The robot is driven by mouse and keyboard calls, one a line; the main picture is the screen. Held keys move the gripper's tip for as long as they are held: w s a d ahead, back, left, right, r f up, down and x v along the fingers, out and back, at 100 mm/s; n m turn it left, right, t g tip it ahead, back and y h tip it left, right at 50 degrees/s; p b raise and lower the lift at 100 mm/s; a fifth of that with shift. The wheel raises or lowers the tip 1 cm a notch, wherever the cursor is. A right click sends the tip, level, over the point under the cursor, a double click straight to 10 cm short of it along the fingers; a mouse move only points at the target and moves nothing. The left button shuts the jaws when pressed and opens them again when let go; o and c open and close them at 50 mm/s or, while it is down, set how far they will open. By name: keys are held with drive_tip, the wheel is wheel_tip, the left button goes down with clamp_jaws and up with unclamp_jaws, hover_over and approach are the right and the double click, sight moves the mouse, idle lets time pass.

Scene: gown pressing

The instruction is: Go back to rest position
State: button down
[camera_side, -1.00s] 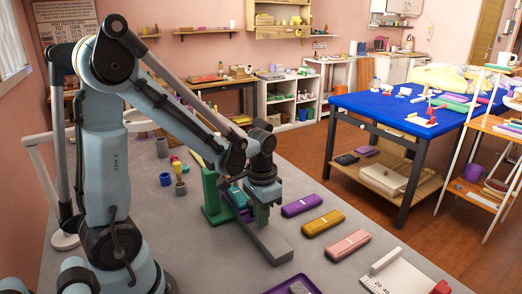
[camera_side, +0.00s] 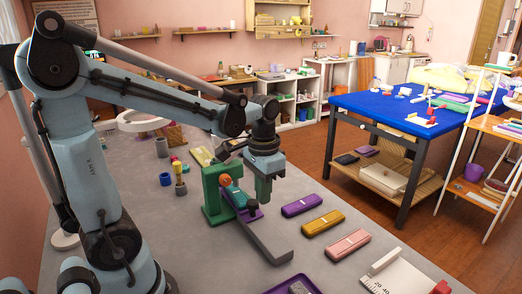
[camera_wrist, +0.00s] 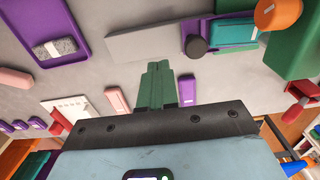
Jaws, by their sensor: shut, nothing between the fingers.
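My gripper (camera_side: 264,198) is in the air above the grey table, just right of the green press stand (camera_side: 211,195). Its two green fingers are together and empty; they also show in the wrist view (camera_wrist: 156,85). The stand carries a teal block (camera_side: 235,196), an orange knob (camera_side: 225,180) and a dark round knob (camera_side: 252,208) on a purple part. A flat grey bar (camera_side: 265,243) runs from it toward the front. In the wrist view the teal block (camera_wrist: 232,33), dark knob (camera_wrist: 196,46) and grey bar (camera_wrist: 140,42) lie beyond the fingers, apart from them.
Purple (camera_side: 302,205), gold (camera_side: 323,223) and pink (camera_side: 347,245) cases lie right of the press. A purple tray (camera_side: 272,287) and a white board (camera_side: 402,277) are at the front. Small cylinders (camera_side: 180,180) stand left of the press. The blue table (camera_side: 390,105) is farther back.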

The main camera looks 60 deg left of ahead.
drive_tip(key=shift+r, duration=0.25)
drive_tip(key=s+d+r+t, duration=0.2)
drive_tip(key=d+t, duration=0.3)
drive_tip(key=t, duration=0.2)
drive_tip(key=shift+d, duration=0.4)
